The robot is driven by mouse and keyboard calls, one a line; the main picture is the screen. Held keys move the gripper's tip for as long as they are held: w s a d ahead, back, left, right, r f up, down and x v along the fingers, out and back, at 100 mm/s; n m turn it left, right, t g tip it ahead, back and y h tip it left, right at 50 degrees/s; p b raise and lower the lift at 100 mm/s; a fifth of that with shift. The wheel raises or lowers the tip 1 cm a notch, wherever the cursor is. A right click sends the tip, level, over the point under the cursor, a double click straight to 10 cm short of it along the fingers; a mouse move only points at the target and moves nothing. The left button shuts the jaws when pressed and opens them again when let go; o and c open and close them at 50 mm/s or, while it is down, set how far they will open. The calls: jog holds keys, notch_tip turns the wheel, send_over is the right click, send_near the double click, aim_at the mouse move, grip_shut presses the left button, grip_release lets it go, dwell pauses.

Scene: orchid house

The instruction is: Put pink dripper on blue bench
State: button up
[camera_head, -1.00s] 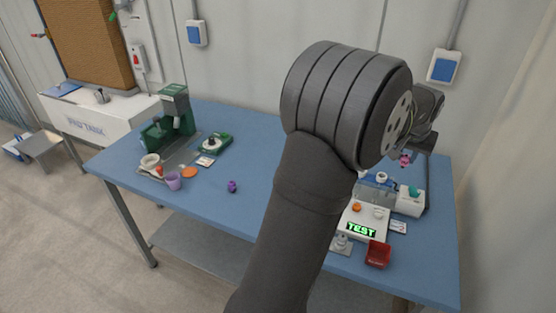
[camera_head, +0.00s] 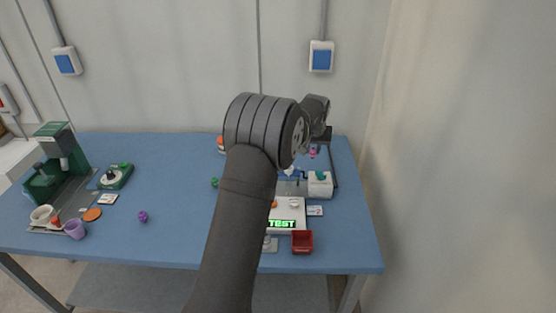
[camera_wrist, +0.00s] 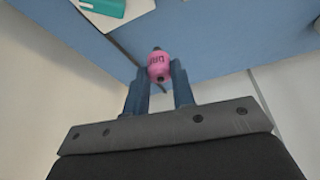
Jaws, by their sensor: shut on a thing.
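The pink dripper (camera_wrist: 158,66) is a small pink piece with dark lettering, seen between my two fingers in the wrist view. My gripper (camera_wrist: 160,76) is shut on it. In the head view the dripper (camera_head: 313,152) shows as a small pink spot below my gripper (camera_head: 318,138), at the back right of the blue bench (camera_head: 180,185). My wrist hides part of the gripper there. I cannot tell how far the dripper is above the bench top. In the wrist view, bench blue (camera_wrist: 225,45) lies behind the dripper.
A white device with a teal part (camera_head: 320,184), a scale reading TEST (camera_head: 284,224) and a red bin (camera_head: 302,242) stand front right. A purple piece (camera_head: 143,216), purple cup (camera_head: 75,229) and green machine (camera_head: 58,165) are at left. Bench between them is largely clear.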

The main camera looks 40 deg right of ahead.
jog(key=w+f, duration=0.1)
jog(key=w, duration=0.2)
jog(key=w+f, duration=0.2)
jog(key=w, duration=0.1)
jog(key=w+f, duration=0.2)
jog(key=w, duration=0.1)
jog(key=shift+a+f, duration=0.2)
jog(key=shift+a, duration=0.15)
jog(key=shift+f, duration=2)
jog(key=shift+f, duration=0.2)
jog(key=o, duration=1)
jog(key=shift+c, duration=0.2)
jog(key=shift+r, duration=0.1)
jog(key=v, duration=1.2)
jog(key=shift+r, duration=0.2)
jog(key=shift+d+f, duration=0.1)
